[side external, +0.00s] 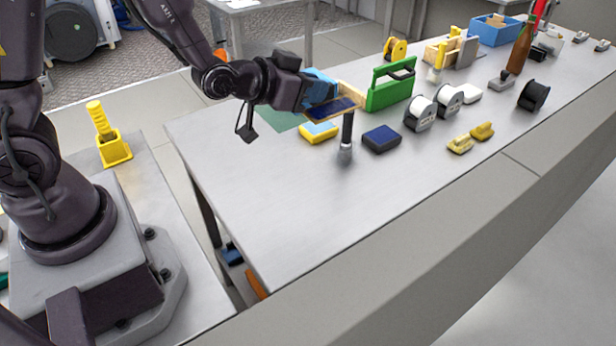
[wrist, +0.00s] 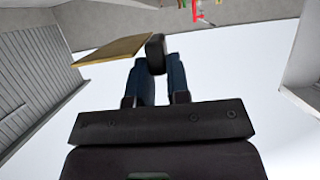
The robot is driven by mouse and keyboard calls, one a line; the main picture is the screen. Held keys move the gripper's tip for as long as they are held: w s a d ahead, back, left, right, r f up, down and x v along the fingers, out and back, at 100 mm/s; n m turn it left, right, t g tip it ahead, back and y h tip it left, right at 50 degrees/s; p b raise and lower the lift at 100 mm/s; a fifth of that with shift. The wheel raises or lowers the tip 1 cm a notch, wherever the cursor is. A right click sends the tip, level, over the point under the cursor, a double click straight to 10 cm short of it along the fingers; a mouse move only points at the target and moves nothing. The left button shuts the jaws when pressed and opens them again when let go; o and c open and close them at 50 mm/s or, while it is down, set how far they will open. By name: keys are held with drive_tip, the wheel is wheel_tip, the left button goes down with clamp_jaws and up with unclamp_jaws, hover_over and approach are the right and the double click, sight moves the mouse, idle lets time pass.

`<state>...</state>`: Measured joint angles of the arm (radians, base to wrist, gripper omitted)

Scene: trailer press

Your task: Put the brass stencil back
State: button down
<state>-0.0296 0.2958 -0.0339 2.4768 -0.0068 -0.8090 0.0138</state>
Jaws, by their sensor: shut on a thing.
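The brass stencil shows as a thin tan plate (side external: 349,95) at the end of my gripper (side external: 325,96), tilted and above the table. In the wrist view the plate (wrist: 112,50) lies left of my fingertips (wrist: 157,68), beside a dark rounded piece (wrist: 156,52) between the blue fingers. My gripper is shut, apparently on the stencil by this dark piece; the exact contact is partly hidden. A black-handled brush (side external: 346,134) with a grey end stands upright just below and right of my gripper.
A dark blue pad (side external: 381,139), a yellow block (side external: 318,132) and a green carrier (side external: 390,87) are close by. White rolls (side external: 420,112) and yellow pieces (side external: 460,144) lie further right. The table's near left part (side external: 270,200) is bare.

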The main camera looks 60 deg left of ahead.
drive_tip(key=w+a+f+n+y, duration=0.1)
drive_tip(key=w+a, duration=0.3)
drive_tip(key=a, duration=1)
drive_tip(key=w+a+f+n+g+y, duration=0.1)
drive_tip(key=w+a+f+n+y, duration=0.1)
drive_tip(key=a, duration=1.3)
drive_tip(key=shift+w+a+f+n+y, duration=0.25)
drive_tip(key=shift+w+n+y, duration=0.6)
drive_tip(key=shift+y, duration=0.35)
drive_tip(key=shift+w, duration=0.15)
drive_tip(key=w+a+f, duration=0.2)
drive_tip(key=w+f, duration=0.1)
drive_tip(key=w+a+f, duration=0.2)
drive_tip(key=w+f, duration=0.1)
drive_tip(key=w, duration=0.1)
drive_tip(key=w+a+f, duration=0.2)
drive_tip(key=w+f, duration=0.1)
drive_tip(key=w, duration=0.1)
drive_tip(key=shift+a, duration=0.4)
drive_tip(key=shift+w+a+f, duration=0.1)
drive_tip(key=shift+w+f, duration=0.1)
drive_tip(key=shift+f, duration=0.05)
drive_tip(key=shift+w+a+f, duration=0.1)
drive_tip(key=shift+w+f, duration=0.1)
drive_tip(key=shift+f, duration=1.3)
